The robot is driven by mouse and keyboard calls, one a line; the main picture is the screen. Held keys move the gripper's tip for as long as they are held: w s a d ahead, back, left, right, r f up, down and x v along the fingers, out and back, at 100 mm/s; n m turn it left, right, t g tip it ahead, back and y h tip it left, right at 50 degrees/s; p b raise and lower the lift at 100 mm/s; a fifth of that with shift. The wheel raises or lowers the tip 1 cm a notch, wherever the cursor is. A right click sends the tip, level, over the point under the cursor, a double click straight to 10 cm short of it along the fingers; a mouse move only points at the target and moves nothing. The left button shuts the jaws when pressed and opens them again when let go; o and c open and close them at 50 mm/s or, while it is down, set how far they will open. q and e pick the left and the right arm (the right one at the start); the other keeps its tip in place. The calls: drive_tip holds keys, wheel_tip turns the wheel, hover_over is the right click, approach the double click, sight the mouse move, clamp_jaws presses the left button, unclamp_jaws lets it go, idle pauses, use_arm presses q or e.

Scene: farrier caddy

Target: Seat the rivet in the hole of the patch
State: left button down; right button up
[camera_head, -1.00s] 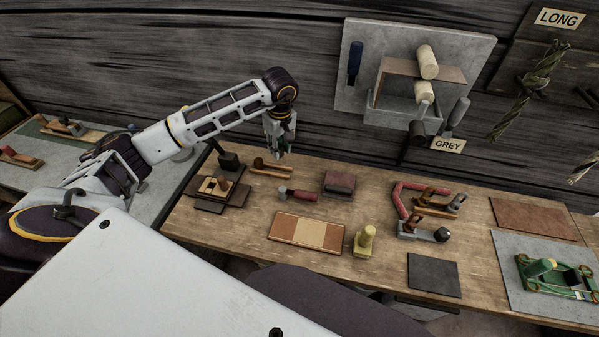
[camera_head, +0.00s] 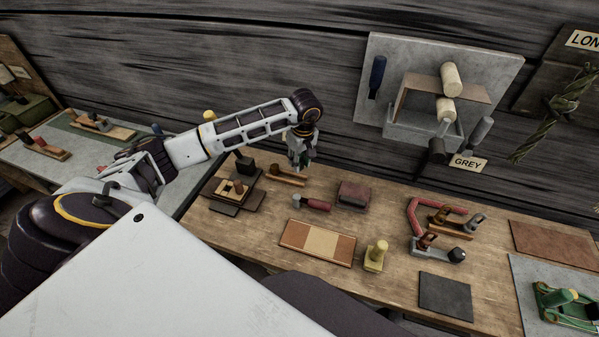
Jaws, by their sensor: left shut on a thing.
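My left gripper (camera_head: 299,164) is above the back of the wooden bench, just over a wooden-handled tool. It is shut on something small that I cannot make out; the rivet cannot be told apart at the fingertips. A stack of dark and light flat pieces (camera_head: 222,207) lies on the bench to the left and below the gripper. On it is a light tan square with a brown peg-like part (camera_head: 238,187). I cannot tell for sure whether this is the patch, and no hole is clear. My right gripper is not in view.
The bench (camera_head: 376,207) also bears a red-handled hammer (camera_head: 317,205), a striped tan board (camera_head: 317,243), a yellow stamp-like block (camera_head: 376,256), a red-framed tool (camera_head: 415,218) and a dark square (camera_head: 446,296). A rack (camera_head: 404,60) hangs on the wall behind.

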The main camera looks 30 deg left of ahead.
use_arm(q)
drive_tip(key=shift+f, duration=0.55)
drive_tip(key=shift+f, duration=0.1)
drive_tip(key=shift+f+p, duration=0.4)
drive_tip(key=shift+f, duration=1.75)
drive_tip(key=shift+f, duration=0.3)
drive_tip(key=c, duration=1.1)
unclamp_jaws()
